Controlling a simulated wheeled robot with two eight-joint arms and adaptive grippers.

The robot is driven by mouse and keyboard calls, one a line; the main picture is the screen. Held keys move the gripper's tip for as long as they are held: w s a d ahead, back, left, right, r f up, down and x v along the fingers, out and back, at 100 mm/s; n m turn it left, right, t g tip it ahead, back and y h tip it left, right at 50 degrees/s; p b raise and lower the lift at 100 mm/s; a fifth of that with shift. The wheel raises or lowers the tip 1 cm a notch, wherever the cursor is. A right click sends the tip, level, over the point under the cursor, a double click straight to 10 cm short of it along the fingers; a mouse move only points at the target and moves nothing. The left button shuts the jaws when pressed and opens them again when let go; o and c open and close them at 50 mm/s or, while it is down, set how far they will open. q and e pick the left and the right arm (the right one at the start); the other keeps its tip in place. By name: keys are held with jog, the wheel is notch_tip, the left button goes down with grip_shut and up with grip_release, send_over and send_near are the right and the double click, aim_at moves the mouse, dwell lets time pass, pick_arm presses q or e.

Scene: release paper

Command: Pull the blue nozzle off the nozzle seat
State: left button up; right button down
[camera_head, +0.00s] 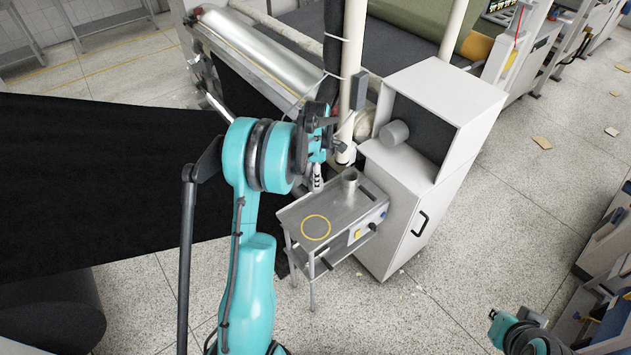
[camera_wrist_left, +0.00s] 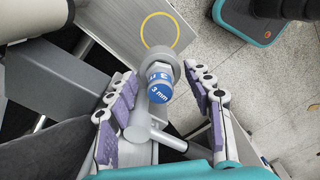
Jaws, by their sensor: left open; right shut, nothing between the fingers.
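The blue nozzle (camera_wrist_left: 159,88), with "3 mm" in white on it, sits in the round grey nozzle seat (camera_wrist_left: 160,63) in the left wrist view. The seat is at the end of a grey pipe (camera_wrist_left: 147,132). My left gripper (camera_wrist_left: 160,76) is open, with one purple-padded finger on each side of the nozzle and visible gaps between. In the head view my left gripper (camera_head: 317,182) is partly hidden by its own arm, and I cannot make out the nozzle there. My right gripper (camera_head: 530,340) is at the lower right, shut and empty, away from the nozzle.
A small metal table (camera_head: 290,213) with a yellow ring (camera_head: 316,227) and a metal cup (camera_head: 349,181) stands below my left gripper. A white cabinet (camera_head: 395,210) stands to its right. Black fabric (camera_head: 100,180) spreads on the left. Open floor (camera_head: 480,230) lies to the right.

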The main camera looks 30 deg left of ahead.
pick_arm(q)
grip_shut()
jog(key=shift+r, duration=0.1)
jog(key=shift+r+p, duration=1.3)
jog(key=shift+r, duration=1.15)
